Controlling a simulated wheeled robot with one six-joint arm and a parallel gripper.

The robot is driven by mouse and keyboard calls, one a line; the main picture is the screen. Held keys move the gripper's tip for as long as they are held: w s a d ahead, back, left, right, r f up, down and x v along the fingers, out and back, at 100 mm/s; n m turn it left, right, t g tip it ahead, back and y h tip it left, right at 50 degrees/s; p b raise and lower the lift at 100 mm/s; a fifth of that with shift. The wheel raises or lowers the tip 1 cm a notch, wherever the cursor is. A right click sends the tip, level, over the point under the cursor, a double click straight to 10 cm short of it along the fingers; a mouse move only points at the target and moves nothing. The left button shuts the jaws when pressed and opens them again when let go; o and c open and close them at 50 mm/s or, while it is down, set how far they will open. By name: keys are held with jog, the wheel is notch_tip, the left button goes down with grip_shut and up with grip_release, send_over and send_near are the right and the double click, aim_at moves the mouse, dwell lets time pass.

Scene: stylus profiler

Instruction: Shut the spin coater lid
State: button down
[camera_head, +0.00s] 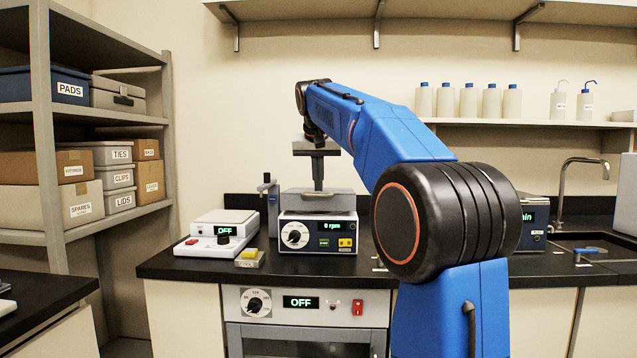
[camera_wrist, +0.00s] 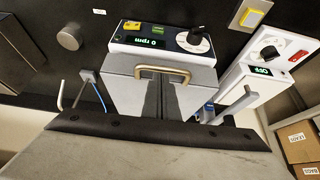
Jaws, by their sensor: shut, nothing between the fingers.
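The spin coater (camera_head: 317,234) stands on the black bench, with a dial and a green "0 rpm" display. It also shows in the wrist view (camera_wrist: 128,39). Its grey lid (camera_head: 300,203) looks roughly flat over the top of the coater; I cannot tell whether a small gap remains. In the wrist view a brass handle (camera_wrist: 162,70) sits near the lid's (camera_wrist: 205,85) front edge. My gripper (camera_head: 318,187) points down over the lid, fingers shut and empty. Its fingertips are at or just above the lid; contact is unclear.
A white device (camera_head: 215,240) reading OFF and a small block with a yellow top (camera_head: 248,255) stand left of the coater. A grey stand (camera_head: 270,205) is close behind at left. A cabinet unit reading OFF (camera_head: 302,302) is below. A sink and tap (camera_head: 563,185) are at right.

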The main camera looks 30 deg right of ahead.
jog(key=shift+f, duration=0.1)
jog(key=shift+s+a+f, duration=0.1)
jog(key=shift+s+f, duration=0.05)
jog(key=shift+f, duration=0.55)
jog(key=shift+s+a+f, duration=0.1)
jog(key=shift+s+f, duration=0.05)
jog(key=shift+f, duration=0.55)
